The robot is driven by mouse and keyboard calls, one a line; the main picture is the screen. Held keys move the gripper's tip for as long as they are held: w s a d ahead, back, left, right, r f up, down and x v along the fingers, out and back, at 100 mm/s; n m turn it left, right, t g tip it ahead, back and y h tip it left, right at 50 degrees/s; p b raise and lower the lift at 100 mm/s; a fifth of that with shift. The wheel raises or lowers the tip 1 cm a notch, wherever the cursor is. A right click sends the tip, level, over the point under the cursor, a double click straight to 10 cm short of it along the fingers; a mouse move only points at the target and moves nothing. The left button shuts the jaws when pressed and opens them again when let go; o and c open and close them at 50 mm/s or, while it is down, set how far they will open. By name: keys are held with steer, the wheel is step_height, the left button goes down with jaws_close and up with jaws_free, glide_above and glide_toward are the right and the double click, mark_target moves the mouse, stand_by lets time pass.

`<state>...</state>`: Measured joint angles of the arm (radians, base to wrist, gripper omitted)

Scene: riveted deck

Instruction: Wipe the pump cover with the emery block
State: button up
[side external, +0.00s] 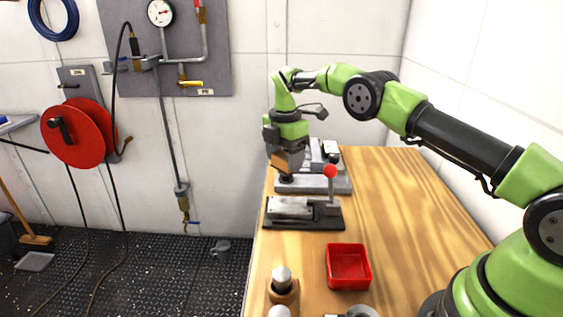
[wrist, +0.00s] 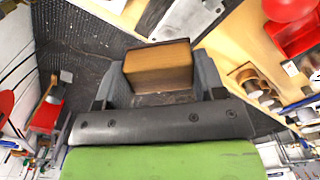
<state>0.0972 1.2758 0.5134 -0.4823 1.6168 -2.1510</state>
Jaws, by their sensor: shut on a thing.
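The emery block (side external: 287,162) is a brown-orange block with a darker lower side. My gripper (side external: 284,148) is shut on it, pointing down and slightly tilted. In the wrist view the block (wrist: 157,62) sits between both grey fingers. A flat, light grey metal plate (side external: 288,207), which looks like the pump cover, lies on a dark fixture with an upright lever and red knob (side external: 330,171). The block is above and beyond this plate, apart from it. In the wrist view the plate (wrist: 168,16) shows at the top, partly cut off.
Another grey metal fixture (side external: 312,184) stands behind, close under the block. A red tray (side external: 348,267) is nearer the camera, beside round-topped parts (side external: 281,286). The bench's right half is mostly clear wood. The bench's left edge is close under my gripper, with dark floor beyond.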

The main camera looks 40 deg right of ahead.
mark_target(284, 206)
steer(key=shift+f, duration=3.8)
steer(key=shift+s+a+f, duration=0.3)
steer(key=shift+a, duration=0.05)
steer(key=shift+c, duration=0.3)
steer(key=shift+s+a, duration=1.05)
steer(key=shift+s, duration=0.05)
steer(key=shift+w+d, duration=1.4)
steer(key=shift+w, duration=0.05)
steer(key=shift+r, duration=4.15)
